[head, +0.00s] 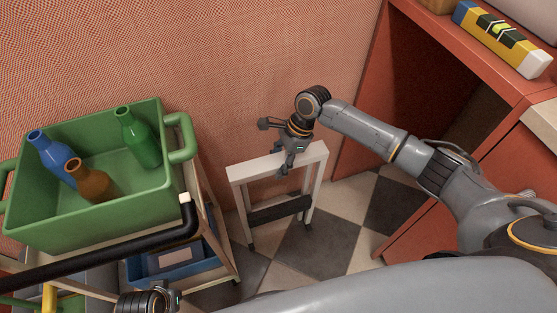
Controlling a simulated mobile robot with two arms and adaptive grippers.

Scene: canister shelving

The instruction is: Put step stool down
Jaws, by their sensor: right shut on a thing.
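The step stool (246,172) is a white frame with a dark lower step. It is upright over the checkered floor, between the trolley and the red cabinet, close to the patterned wall. I cannot tell for sure whether its feet touch the floor. My right gripper (284,165) reaches in from the right and is shut on the stool's top bar, near its middle. A wrist joint of my left arm shows at the bottom left edge, but its gripper fingers are out of view.
A trolley stands left of the stool, with a green crate (60,229) holding blue, green and brown bottles and a blue bin (205,268) below. A black handle (110,258) crosses it. A red cabinet (362,100) stands at right. Some floor (325,243) in front is clear.

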